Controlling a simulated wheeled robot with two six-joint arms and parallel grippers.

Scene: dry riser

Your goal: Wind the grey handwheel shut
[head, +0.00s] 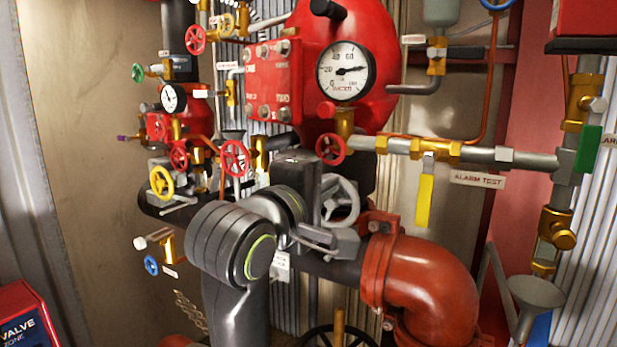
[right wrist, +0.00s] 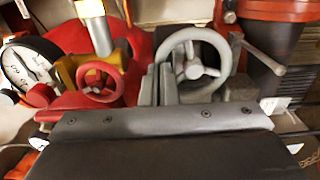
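The grey handwheel (head: 341,200) is a spoked wheel near the middle of the head view, just above the red pipe elbow. It also shows in the right wrist view (right wrist: 193,68), straight ahead of the gripper. My right gripper (head: 328,212) reaches up from below, close on the wheel's left side. Its fingers appear spread, one above and one below the wheel in the head view. The wheel sits between them in the right wrist view. I cannot tell whether a finger touches the rim. My left gripper is not in view.
A small red handwheel (head: 332,148) sits just above the grey one, near a white gauge (head: 343,71). The red elbow (head: 425,285) lies close at lower right. A yellow lever (head: 425,200) hangs to the right. Several more valves crowd the left.

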